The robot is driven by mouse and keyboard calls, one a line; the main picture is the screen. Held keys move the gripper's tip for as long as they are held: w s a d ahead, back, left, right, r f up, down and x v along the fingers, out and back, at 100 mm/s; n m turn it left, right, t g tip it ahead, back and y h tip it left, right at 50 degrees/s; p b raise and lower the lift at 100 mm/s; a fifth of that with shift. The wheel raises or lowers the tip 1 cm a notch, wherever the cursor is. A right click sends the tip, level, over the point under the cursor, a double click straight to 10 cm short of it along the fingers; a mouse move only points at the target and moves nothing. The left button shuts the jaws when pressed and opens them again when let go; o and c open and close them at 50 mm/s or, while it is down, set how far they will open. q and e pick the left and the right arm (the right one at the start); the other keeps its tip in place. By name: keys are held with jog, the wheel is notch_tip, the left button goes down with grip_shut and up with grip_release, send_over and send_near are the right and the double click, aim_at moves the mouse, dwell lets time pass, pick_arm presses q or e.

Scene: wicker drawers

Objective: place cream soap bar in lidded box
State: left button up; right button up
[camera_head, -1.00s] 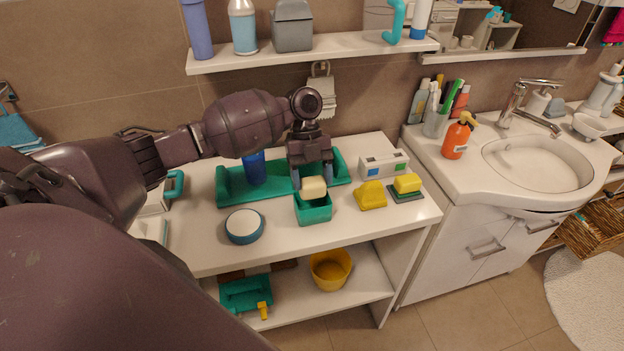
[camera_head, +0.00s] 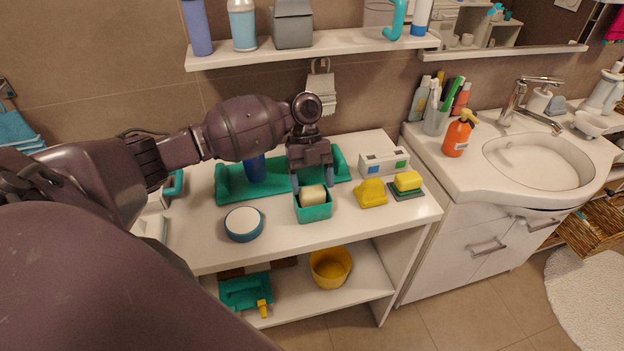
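The cream soap bar (camera_head: 313,195) sits in the mouth of a small open-topped teal box (camera_head: 314,214) on the white counter. Its upper part shows above the rim; whether it rests on the bottom is hidden. My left gripper (camera_head: 313,184) is over the box, pointing down, with its fingers spread to either side of the bar and a small gap visible. No lid shows on this box. My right gripper is not in view.
A teal tray (camera_head: 230,184) with a blue cylinder (camera_head: 255,170) stands behind. A round blue-and-white container (camera_head: 244,224) is left. A yellow piece (camera_head: 371,193), a yellow block on a dark base (camera_head: 407,182) and a white box (camera_head: 384,162) are right. A shelf (camera_head: 330,48) hangs above.

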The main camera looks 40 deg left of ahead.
pick_arm(q)
jog(key=o, duration=0.3)
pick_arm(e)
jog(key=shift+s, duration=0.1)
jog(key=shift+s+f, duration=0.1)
pick_arm(q)
jog(key=shift+r, duration=0.15)
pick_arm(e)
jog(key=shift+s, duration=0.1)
pick_arm(q)
jog(key=shift+r, duration=0.35)
jog(key=v, duration=0.7)
jog(key=shift+d, duration=0.1)
jog(key=shift+w+r, duration=0.1)
jog(key=shift+r, duration=0.3)
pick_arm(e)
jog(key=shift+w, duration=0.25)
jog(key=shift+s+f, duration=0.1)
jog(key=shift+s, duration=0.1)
